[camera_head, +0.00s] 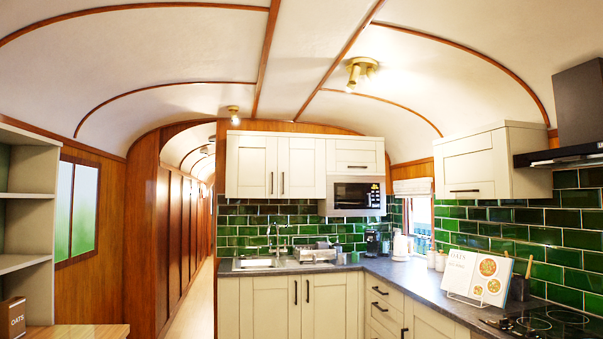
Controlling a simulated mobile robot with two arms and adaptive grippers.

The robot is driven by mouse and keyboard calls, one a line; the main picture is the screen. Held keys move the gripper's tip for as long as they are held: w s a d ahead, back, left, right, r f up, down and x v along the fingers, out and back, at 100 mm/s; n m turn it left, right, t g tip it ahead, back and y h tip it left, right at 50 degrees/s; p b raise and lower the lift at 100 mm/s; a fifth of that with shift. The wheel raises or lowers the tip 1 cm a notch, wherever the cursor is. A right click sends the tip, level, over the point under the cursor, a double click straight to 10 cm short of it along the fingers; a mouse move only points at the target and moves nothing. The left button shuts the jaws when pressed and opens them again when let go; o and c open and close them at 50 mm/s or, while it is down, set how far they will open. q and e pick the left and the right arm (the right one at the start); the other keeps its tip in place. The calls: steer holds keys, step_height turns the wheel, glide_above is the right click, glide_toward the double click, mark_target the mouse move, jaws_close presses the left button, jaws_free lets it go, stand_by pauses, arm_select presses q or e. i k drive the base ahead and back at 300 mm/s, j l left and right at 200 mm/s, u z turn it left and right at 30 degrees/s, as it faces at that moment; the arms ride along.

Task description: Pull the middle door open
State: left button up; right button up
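On the back wall hangs an upper cabinet row with a left door (250,165), a door beside it (304,165) and a wider, shorter door (355,154) above the microwave. The first two have dark upright handles near their shared seam; the short one has a dark level handle low down. Below the counter are a left lower door (268,312) and a right lower door (330,312) with upright handles side by side. All these doors look shut. The frame does not show which one is the middle door. Neither gripper is in view.
A grey counter (420,282) runs along the back and right, with a sink (256,262), kettle (401,245) and cookbook (477,275). A microwave (355,194) sits under the short door. A wooden top (75,331) is at front left. The corridor floor (193,310) is clear.

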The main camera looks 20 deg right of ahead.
mark_target(302, 161)
steer(key=i+l+z, duration=0.45)
steer(key=i, duration=0.25)
steer(key=i+z, duration=0.5)
steer(key=i, duration=3.5)
